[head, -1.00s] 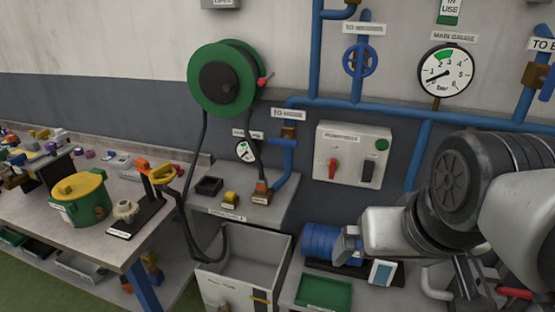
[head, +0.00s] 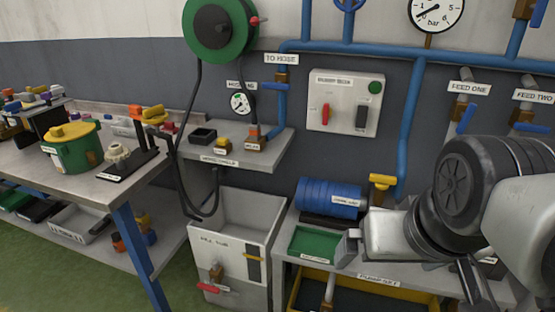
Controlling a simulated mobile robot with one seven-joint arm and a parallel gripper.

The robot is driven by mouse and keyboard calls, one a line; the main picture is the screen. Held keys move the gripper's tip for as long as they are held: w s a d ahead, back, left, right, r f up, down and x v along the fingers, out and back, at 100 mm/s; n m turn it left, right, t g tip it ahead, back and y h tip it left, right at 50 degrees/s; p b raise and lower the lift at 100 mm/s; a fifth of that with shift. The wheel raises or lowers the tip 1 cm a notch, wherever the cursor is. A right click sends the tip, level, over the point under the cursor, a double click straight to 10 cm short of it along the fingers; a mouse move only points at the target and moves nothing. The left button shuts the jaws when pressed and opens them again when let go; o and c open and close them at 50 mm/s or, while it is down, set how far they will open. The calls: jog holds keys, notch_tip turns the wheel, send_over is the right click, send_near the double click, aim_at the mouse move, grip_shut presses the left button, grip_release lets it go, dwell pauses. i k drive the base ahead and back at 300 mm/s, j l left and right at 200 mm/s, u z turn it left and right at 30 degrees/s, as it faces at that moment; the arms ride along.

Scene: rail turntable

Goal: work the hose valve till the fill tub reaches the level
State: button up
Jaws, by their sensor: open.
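The hose valve (head: 274,86) has a brown body and a blue lever lying sideways, under the TO HOSE label on the blue pipe. The grey fill tub (head: 207,262) stands on the floor below the hose shelf. Its front has a dark level strip (head: 253,266) with a yellow mark, and a red-handled drain valve (head: 214,286). No water is visible in the tub; its bottom is hidden. The black hose (head: 181,190) hangs from the green reel (head: 190,20) and loops by the tub's left rim. My gripper (head: 412,272) is open at lower right, apart from the valve; its fingertips are partly hidden.
A bench (head: 100,190) with a green pot (head: 72,148) stands at left. Right of the tub are a green tray (head: 318,245), a blue motor (head: 331,198) and a yellow-handled part (head: 382,182). A switch box (head: 344,100) and small gauge (head: 240,103) are on the wall.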

aim_at(279, 86)
jog(key=i+j+u, duration=0.15)
jog(key=u, duration=0.25)
jog(key=i+j+u, duration=0.15)
jog(key=u, duration=0.25)
jog(key=i+j+u, duration=0.2)
jog(key=u, duration=0.2)
